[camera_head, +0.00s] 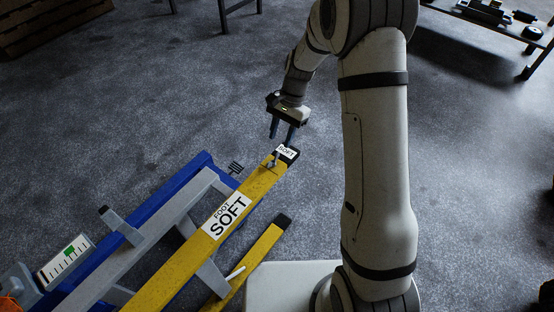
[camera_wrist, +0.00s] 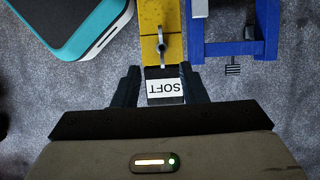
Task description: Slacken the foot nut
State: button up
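A yellow bar (camera_head: 180,252) labelled "FOOT SOFT" runs up to a black end block (camera_head: 291,158) with a small "SOFT" label; the block also shows in the wrist view (camera_wrist: 165,99). A small grey winged piece, which looks like the foot nut (camera_wrist: 161,46), sits on the bar just behind the block. It is small in the head view (camera_head: 274,160). My gripper (camera_head: 282,139) is open and empty, pointing down above the block. In the wrist view its fingers (camera_wrist: 160,70) appear on either side of the block; contact cannot be told.
A blue frame (camera_head: 190,176) with grey crossbars lies left of the yellow bar. A white scale with a green marker (camera_head: 70,251) stands at lower left. A second, shorter yellow bar (camera_head: 262,243) lies to the right. Floor beyond the bar's end is clear.

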aim_at(273, 161)
jog(key=b+x, duration=0.1)
jog(key=x, duration=0.7)
jog(key=shift+f, duration=0.15)
